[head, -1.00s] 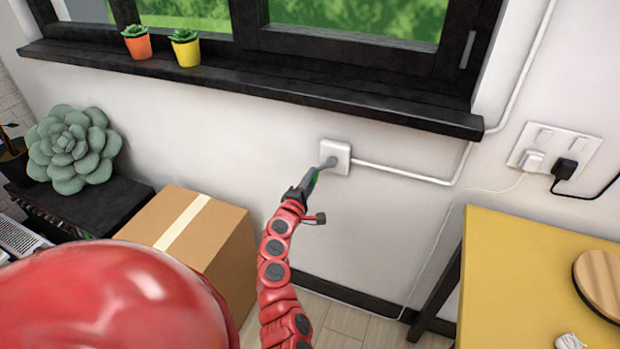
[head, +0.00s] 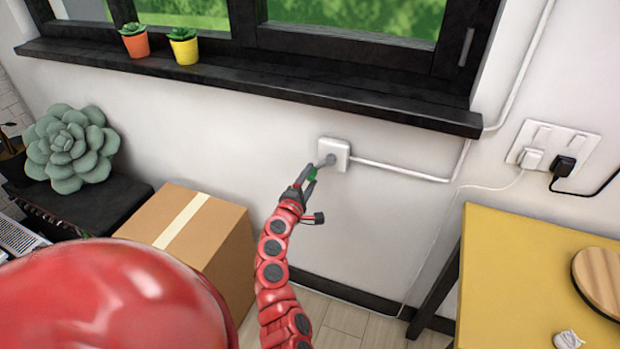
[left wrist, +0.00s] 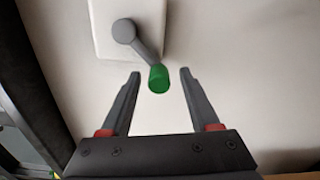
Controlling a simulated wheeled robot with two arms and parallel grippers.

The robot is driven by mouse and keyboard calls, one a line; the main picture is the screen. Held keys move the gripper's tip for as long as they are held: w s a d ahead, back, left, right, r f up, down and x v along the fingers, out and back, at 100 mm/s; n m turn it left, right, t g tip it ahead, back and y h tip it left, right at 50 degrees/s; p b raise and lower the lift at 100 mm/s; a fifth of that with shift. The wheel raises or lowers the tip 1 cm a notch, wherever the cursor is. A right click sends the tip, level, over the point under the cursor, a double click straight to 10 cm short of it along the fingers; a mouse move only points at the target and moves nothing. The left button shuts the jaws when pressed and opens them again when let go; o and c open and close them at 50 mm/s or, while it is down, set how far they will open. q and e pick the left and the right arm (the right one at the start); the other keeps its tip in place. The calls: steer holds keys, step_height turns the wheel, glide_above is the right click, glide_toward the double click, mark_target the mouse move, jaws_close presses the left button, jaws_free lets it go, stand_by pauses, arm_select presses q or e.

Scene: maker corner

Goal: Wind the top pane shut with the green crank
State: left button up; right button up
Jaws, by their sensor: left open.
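The crank is a grey arm (left wrist: 146,46) on a white wall box (head: 339,147), with a green knob (left wrist: 158,79) at its end. In the left wrist view the knob hangs below and right of the pivot, between the tips of my open left gripper (left wrist: 158,77), with a gap on both sides. In the head view the left gripper (head: 308,177) is at the crank, and the green knob shows only in part between its fingers. The window (head: 350,20) is above; its top pane is out of view. My right gripper is not in view.
A black sill (head: 250,88) with two potted succulents juts out above the crank. A cardboard box (head: 200,240) stands below left. A yellow table (head: 510,270) is at the right. A white conduit (head: 400,172) runs right from the wall box.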

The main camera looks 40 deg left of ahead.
arm_select(q)
steer(key=b+v, duration=0.1)
steer(key=v, duration=1.6)
steer(key=shift+b, duration=0.3)
steer(key=shift+w, duration=0.15)
